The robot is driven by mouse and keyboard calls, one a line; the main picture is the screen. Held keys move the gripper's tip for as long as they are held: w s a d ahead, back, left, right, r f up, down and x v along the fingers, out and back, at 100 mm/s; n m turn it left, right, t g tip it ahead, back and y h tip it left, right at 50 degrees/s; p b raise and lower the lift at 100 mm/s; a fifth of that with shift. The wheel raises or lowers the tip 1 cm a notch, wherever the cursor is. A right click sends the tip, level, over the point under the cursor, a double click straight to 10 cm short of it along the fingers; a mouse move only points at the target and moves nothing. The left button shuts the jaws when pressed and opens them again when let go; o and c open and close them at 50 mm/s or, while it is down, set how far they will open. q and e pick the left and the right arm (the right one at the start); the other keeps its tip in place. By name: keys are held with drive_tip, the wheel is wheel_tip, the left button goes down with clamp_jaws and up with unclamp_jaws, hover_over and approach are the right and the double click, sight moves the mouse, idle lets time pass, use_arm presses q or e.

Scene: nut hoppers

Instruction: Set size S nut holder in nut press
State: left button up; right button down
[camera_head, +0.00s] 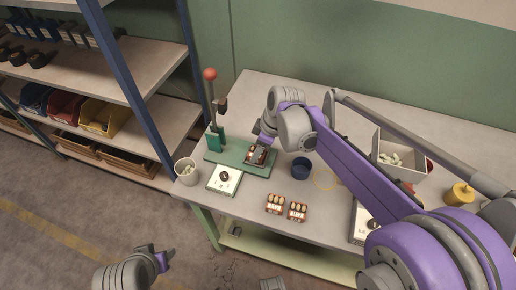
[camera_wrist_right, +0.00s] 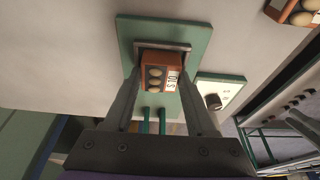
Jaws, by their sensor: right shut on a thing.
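The nut press is a green base plate (camera_head: 228,160) with a lever topped by a red ball (camera_head: 210,74). In the head view the holder (camera_head: 257,157) is partly hidden by my gripper. My left gripper (camera_head: 160,262) hangs empty off the table's front; its opening is unclear.
Two similar nut holders (camera_head: 274,204) (camera_head: 297,211) stand near the table's front edge. A white control box with a dark knob (camera_head: 224,179), a white cup (camera_head: 186,171) and a blue cup (camera_head: 302,168) stand around the press. A bin (camera_head: 392,165) of light pieces is at right.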

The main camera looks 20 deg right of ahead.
drive_tip(key=shift+c, duration=0.7)
unclamp_jaws()
drive_tip(key=shift+o, duration=0.7)
drive_tip(key=shift+r, duration=0.1)
drive_tip(key=shift+r+p, duration=2.65)
drive_tip(key=shift+r, duration=0.8)
drive_tip(key=shift+s, duration=0.1)
